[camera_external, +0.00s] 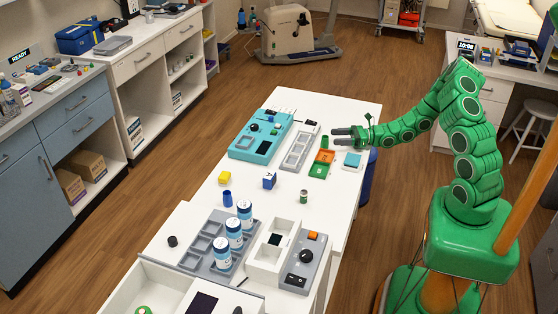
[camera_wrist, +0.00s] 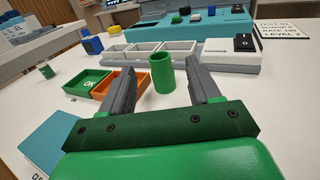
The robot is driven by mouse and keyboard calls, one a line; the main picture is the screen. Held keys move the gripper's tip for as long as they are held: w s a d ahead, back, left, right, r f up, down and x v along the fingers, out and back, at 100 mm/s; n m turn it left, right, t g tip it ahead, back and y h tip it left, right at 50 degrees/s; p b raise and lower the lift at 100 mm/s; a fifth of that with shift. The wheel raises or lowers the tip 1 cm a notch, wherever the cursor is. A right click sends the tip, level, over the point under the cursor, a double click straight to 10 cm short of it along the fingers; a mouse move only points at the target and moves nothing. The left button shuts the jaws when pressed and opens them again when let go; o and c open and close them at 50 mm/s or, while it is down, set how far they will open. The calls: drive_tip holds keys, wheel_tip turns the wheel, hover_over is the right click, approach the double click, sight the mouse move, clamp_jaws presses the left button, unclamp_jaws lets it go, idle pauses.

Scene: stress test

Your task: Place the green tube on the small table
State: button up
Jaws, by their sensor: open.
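The green tube (camera_wrist: 162,76) stands upright and open-topped on the white table (camera_wrist: 195,140) in the wrist view. It also shows in the external view as a small green shape (camera_external: 325,142) just left of my fingertips. My gripper (camera_wrist: 159,64) is open, with one finger on each side of the tube in the picture. A gap shows on both sides, and nothing is held. In the external view my gripper (camera_external: 338,135) reaches left over the white table's right part. I cannot tell which surface is the small table.
An orange tray (camera_wrist: 106,94) and a green tray (camera_wrist: 75,82) lie left of the tube. A grey compartment tray (camera_external: 299,148) and a teal device (camera_external: 246,145) stand beyond.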

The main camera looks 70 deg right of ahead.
sight(325, 142)
drive_tip(key=shift+x, duration=3.8)
drive_tip(key=c, duration=1.1)
